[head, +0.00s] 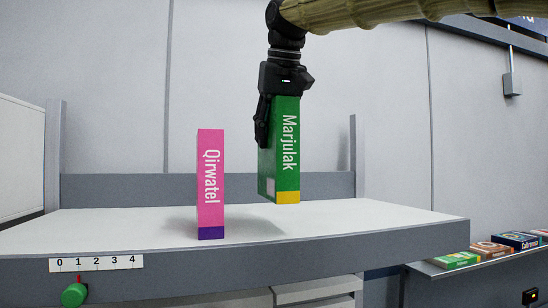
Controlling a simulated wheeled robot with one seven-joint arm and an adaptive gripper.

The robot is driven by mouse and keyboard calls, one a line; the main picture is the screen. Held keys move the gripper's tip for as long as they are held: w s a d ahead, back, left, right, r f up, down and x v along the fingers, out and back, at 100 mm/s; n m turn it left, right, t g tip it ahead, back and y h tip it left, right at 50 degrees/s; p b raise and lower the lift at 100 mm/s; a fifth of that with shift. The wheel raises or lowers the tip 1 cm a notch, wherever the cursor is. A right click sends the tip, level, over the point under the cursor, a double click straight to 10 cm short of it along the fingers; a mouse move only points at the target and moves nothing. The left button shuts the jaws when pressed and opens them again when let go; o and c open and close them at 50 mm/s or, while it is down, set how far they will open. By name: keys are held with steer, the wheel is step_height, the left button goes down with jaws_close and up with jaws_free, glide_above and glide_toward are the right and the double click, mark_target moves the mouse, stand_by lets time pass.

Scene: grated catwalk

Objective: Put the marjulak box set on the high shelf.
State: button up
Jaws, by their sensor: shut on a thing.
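The green Marjulak box (287,160), with a yellow band at its bottom, hangs upright in my gripper (277,115). My gripper comes from above and is shut on the upper part of the box. The box appears to be a little above the white shelf surface (370,218); its exact clearance is hard to tell. A pink Qirwatel box (210,180) with a purple base stands upright on the shelf, to the left of the Marjulak box and apart from it.
The shelf has a grey back ledge (120,188) and a grey front edge with a number scale (96,263) and a green knob (75,294). Several flat boxes lie on a lower ledge at right, including a green one (455,260). The shelf's right part is clear.

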steer(key=w+f, duration=0.1)
steer(key=w, duration=0.1)
steer(key=w+f, duration=0.2)
steer(key=shift+w+f, duration=0.3)
steer(key=shift+w, duration=0.05)
steer(key=shift+f+p, duration=0.4)
steer(key=shift+p, duration=0.05)
steer(key=s, duration=0.3)
steer(key=shift+d+f, duration=0.1)
steer(key=shift+f, duration=0.3)
steer(key=o, duration=1)
steer(key=shift+w+a+f, duration=0.1)
steer(key=shift+w+f, duration=0.15)
steer(key=shift+w, duration=0.25)
steer(key=shift+w+a+f, duration=0.1)
steer(key=shift+w+f, duration=0.15)
steer(key=shift+w, duration=0.2)
steer(key=o, duration=0.3)
steer(key=shift+s+d+r, duration=0.1)
steer(key=shift+s+r, duration=0.15)
steer(key=shift+s, duration=0.35)
steer(key=shift+w, duration=0.3)
steer(key=shift+r, duration=0.35)
steer(key=b+v, duration=0.2)
steer(key=v, duration=0.9)
steer(key=shift+s+r+b, duration=0.15)
steer(key=shift+b, duration=0.25)
